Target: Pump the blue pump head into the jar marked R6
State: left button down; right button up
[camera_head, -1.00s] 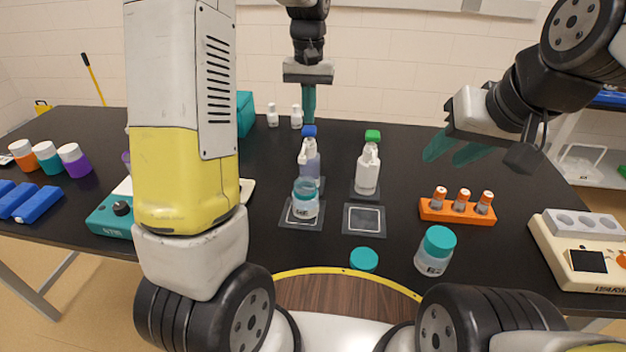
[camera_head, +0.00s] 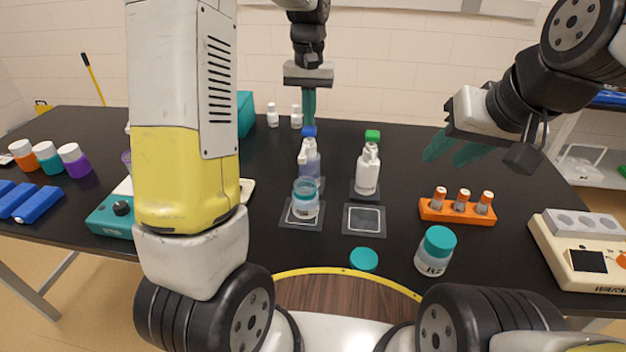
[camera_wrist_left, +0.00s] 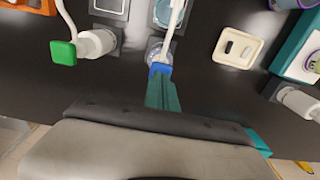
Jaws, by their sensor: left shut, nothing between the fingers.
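The blue pump head (camera_head: 309,131) tops a clear bottle with bluish liquid (camera_head: 310,167). My left gripper (camera_head: 309,122) is shut and empty, pointing down with its fingertips at the top of the blue head, seemingly touching it. The wrist view shows the fingertips (camera_wrist_left: 160,80) against the blue head (camera_wrist_left: 160,68). An open jar (camera_head: 305,200) stands on a square pad in front of that bottle; its label is too small to read. My right gripper (camera_head: 453,152) is open and empty.
A white bottle with a green pump head (camera_head: 372,136) stands just right, behind an empty pad (camera_head: 364,220). A loose teal lid (camera_head: 364,259) lies in front. An orange vial rack (camera_head: 457,211) and a beige device (camera_head: 585,255) are at right, a teal device (camera_head: 112,217) at left.

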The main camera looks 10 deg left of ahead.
pick_arm(q)
jog(key=shift+f, duration=1.1)
jog(key=shift+r, duration=1.5)
jog(key=shift+f, duration=0.1)
jog(key=shift+f, duration=1.35)
jog(key=shift+r, duration=1.4)
